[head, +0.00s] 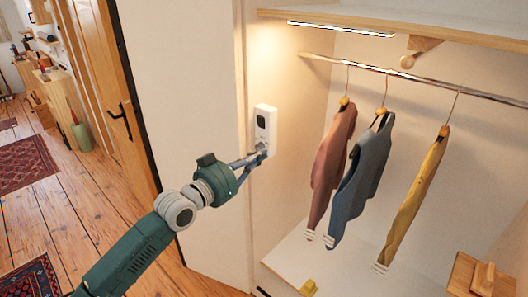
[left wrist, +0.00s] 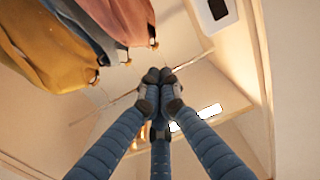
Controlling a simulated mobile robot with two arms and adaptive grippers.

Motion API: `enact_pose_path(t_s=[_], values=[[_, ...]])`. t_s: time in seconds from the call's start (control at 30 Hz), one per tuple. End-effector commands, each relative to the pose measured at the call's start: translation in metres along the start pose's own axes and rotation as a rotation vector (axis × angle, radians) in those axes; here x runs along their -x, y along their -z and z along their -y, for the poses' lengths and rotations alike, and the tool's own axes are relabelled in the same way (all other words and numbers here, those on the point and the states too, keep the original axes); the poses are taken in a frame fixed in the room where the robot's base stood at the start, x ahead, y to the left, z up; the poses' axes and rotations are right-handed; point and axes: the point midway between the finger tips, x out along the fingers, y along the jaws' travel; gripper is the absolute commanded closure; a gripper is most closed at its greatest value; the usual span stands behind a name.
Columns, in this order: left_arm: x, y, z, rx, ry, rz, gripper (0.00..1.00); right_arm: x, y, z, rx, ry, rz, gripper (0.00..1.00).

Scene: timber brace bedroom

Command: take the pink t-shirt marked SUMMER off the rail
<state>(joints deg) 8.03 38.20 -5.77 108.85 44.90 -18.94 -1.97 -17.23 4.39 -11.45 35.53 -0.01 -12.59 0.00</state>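A dusty pink garment (head: 332,158) hangs on a hanger from the metal rail (head: 420,80), leftmost of three garments. No SUMMER lettering is readable. A blue-grey garment (head: 362,178) hangs close beside it and overlaps its right side. A yellow garment (head: 412,205) hangs apart to the right. My left gripper (head: 259,155) is left of the pink garment, in front of the white wall box. In the left wrist view, its fingertips (left wrist: 162,76) are together with nothing seen between them. The pink garment (left wrist: 128,18) shows there at the upper left. My right gripper is out of view.
The white wall box (head: 265,130) is on the panel left of the pink garment. A lit shelf (head: 450,32) runs above the rail. A wooden object (head: 482,275) and a small yellow item (head: 308,287) are below the garments. A wooden door (head: 105,60) is at left.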

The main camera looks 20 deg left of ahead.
Motion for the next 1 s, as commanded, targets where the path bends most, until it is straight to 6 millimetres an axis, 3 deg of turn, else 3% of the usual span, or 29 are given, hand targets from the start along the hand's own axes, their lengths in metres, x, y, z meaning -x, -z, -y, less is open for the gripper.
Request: enact_pose_path(t_s=[1.0], values=[[0.082,-0.001,0.002,0.001,0.000,0.003,1.00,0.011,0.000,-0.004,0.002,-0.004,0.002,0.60]])
